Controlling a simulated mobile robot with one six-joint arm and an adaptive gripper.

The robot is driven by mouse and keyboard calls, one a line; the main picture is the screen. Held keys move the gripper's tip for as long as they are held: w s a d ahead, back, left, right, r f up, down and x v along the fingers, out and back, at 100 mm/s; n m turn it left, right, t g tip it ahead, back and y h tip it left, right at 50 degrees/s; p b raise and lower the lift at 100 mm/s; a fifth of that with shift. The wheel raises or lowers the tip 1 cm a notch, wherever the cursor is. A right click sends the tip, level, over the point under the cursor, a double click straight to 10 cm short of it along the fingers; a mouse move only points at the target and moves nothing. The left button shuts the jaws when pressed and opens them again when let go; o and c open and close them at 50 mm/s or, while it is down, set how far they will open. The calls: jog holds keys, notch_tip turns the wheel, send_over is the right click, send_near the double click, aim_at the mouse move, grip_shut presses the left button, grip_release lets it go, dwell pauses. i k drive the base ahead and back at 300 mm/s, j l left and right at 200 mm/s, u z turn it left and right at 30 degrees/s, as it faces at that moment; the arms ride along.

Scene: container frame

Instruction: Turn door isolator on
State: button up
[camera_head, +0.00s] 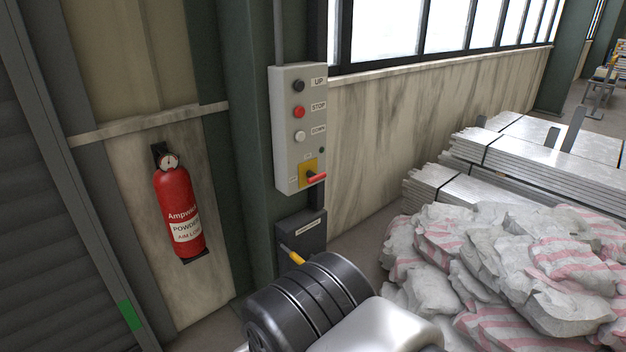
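A light grey control box (290,165) is fixed to the green column. It has a black UP button (298,86), a red STOP button (298,112) and a pale DOWN button (299,136). Low on it, a rotary switch with a red handle (317,177) sits on a yellow plate (306,168); the handle points right, roughly level. Below is a dark box (306,232) with a small unreadable label and a yellow-tipped lever (297,257). My dark, rounded arm end covers the bottom centre, just below this lever. My gripper's fingers are not visible, and I cannot tell whether anything touches the lever.
A red fire extinguisher (178,212) hangs on the wall to the left, beside a grey shutter (50,230). Piled white and pink-striped sacks (500,262) and stacked metal sheets (500,155) fill the right. The space directly before the control box looks clear.

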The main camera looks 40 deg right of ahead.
aim_at(313, 177)
jog(key=i+z, duration=0.1)
jog(key=z, duration=0.35)
jog(key=i+l+z, duration=0.1)
jog(key=z, duration=0.75)
jog(key=i+z, duration=0.15)
jog(key=z, duration=0.3)
